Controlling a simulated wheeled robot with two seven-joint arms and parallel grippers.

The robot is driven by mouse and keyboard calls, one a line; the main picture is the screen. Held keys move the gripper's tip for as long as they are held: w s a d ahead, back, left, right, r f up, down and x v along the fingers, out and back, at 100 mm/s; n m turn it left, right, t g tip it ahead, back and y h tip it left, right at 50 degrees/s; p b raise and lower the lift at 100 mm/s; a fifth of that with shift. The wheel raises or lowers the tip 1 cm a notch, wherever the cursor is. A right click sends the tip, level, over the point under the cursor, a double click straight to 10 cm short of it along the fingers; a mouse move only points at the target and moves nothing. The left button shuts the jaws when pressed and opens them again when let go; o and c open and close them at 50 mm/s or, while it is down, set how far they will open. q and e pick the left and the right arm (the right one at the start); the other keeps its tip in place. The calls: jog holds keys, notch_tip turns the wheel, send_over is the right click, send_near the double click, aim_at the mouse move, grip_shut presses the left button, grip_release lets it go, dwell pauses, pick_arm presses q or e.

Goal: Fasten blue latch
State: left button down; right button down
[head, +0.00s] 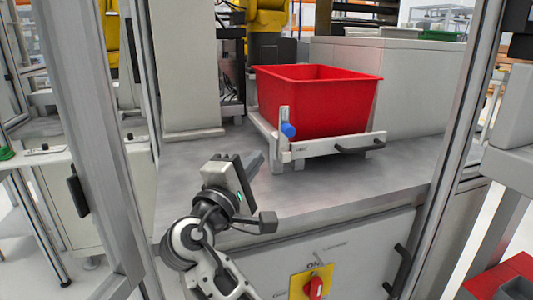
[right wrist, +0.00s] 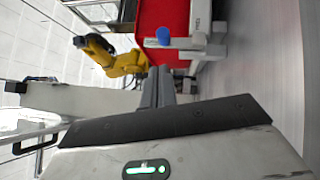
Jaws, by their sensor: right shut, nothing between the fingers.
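The blue latch (head: 288,130) is a small blue knob on an upright metal post at the front left corner of the tray frame (head: 350,144). A red bin (head: 315,105) sits in that frame. My right gripper (head: 256,160) is shut and empty, in front of the latch and to its left, apart from it. In the right wrist view the fingers (right wrist: 158,86) are together, and the blue latch (right wrist: 163,36) shows beyond their tips, beside the red bin (right wrist: 165,18). My left gripper is not in view.
The grey worktop (head: 400,170) is clear in front of the frame. A black handle (head: 360,145) sticks out from the frame's front. Metal posts (head: 95,150) stand at left and right. A red switch (head: 313,287) is on the cabinet front below. A yellow robot arm (right wrist: 125,62) stands behind.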

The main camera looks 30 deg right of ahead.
aim_at(282, 131)
jog(key=shift+w+f, duration=0.15)
jog(key=shift+f, duration=0.35)
jog(key=x, duration=1)
jog(key=shift+f, duration=0.1)
jog(key=shift+w, duration=0.1)
